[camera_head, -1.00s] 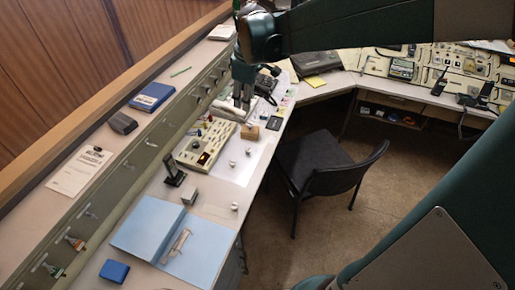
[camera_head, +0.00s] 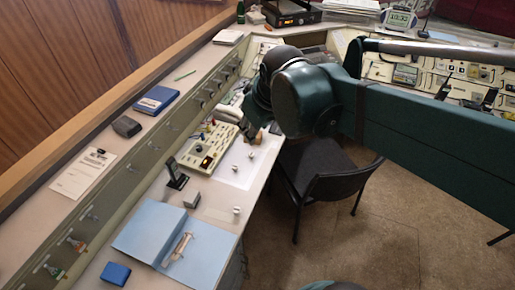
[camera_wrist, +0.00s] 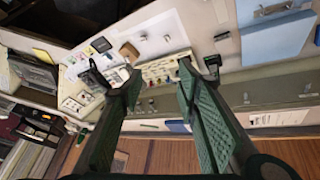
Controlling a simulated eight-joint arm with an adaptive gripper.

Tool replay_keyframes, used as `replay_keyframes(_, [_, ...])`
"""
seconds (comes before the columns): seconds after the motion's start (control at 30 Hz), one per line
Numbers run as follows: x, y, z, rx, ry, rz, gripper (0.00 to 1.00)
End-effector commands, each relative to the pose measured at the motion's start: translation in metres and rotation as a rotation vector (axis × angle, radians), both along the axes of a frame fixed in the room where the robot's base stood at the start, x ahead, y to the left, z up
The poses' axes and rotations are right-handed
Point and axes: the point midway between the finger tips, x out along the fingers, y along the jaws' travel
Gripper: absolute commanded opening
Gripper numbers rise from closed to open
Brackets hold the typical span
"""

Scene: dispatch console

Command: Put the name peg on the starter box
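I cannot tell for sure which piece is the name peg. Small pale knob-like pieces stand on the white sheet, one in the middle (camera_head: 235,168) and one farther back (camera_head: 250,155). A beige box with knobs and a dark display (camera_head: 207,150), possibly the starter box, stands left of them; it also shows between my fingers in the wrist view (camera_wrist: 158,71). A small wooden block (camera_wrist: 129,51) sits beside it. My gripper (camera_wrist: 157,70) is open above the desk, fingers apart with nothing between them; my arm mostly hides it in the head view.
A blue folder (camera_head: 150,234) with a small pale item (camera_head: 179,247) lies nearer, beside a blue box (camera_head: 115,273). A black stand (camera_head: 176,176) and grey block (camera_head: 192,199) are near the beige box. A black chair (camera_head: 325,170) stands at the right.

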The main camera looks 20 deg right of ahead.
Motion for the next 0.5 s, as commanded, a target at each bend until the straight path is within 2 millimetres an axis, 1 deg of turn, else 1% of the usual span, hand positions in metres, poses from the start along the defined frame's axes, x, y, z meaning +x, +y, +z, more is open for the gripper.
replay_keyframes(0.03, [-0.009, 0.002, -0.001, 0.01, -0.01, -0.017, 0.32])
replay_keyframes(0.2, [-0.034, 0.008, -0.006, 0.054, -0.045, -0.085, 0.32])
replay_keyframes(0.5, [-0.074, 0.015, -0.02, 0.133, -0.101, -0.197, 0.32])
